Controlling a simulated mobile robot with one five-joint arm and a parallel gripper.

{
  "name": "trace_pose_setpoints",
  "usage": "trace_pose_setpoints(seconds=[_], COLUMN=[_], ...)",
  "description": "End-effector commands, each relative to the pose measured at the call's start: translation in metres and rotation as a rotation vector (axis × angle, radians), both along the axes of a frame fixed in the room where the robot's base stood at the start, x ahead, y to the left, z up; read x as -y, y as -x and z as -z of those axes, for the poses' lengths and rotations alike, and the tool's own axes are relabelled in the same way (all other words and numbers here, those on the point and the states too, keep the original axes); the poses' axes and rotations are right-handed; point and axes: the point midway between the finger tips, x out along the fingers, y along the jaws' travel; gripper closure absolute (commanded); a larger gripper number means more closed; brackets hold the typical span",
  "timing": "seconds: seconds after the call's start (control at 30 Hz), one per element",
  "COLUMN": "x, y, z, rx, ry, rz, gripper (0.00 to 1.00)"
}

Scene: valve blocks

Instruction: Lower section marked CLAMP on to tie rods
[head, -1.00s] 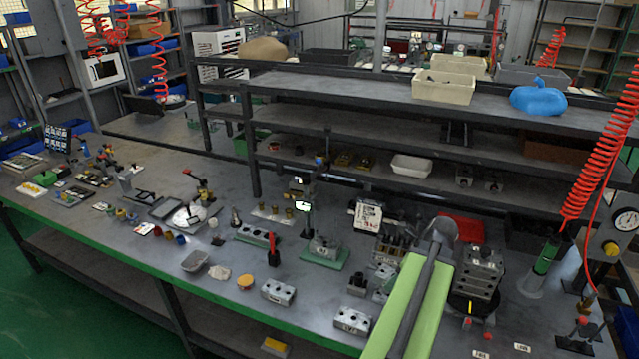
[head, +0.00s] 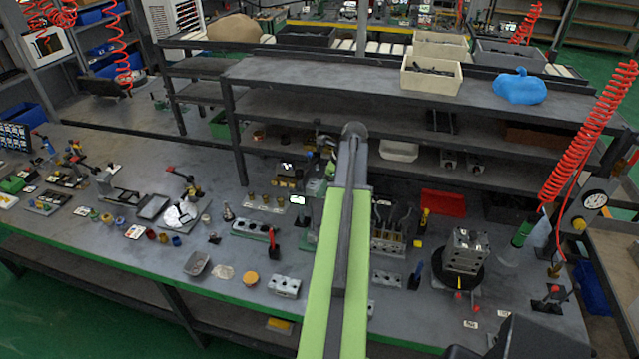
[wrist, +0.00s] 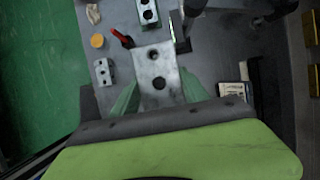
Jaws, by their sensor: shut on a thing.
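My gripper (wrist: 160,88) is shut on a grey metal block with two dark round holes (wrist: 155,66), seen in the wrist view between the pale green fingers. I cannot read a CLAMP mark on it. In the head view my arm hides the gripper and the held block. A stacked metal valve block (head: 467,248) stands on a black round base at the right of the bench in the head view. I cannot make out bare tie rods in either view. The held block is above the bench, apart from that stack.
A loose grey block (head: 284,286) lies at the bench's front, near a yellow disc (head: 250,279) and a red-handled tool (head: 273,243). A block with black levers (head: 388,240) stands right of my arm. A red coiled hose (head: 585,150) hangs at right. Shelves (head: 300,80) rise behind.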

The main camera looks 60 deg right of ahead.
Motion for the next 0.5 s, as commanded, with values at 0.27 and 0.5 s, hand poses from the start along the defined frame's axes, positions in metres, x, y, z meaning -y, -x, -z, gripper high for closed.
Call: trace_pose_setpoints(seconds=[0.27,0.5], x=[-0.002,-0.002], y=[-0.002,-0.002], z=[0.008,0.032], rx=[0.001,0.001], ry=[0.0,0.0], rz=[-0.002,-0.002], gripper=[1.0,1.0])
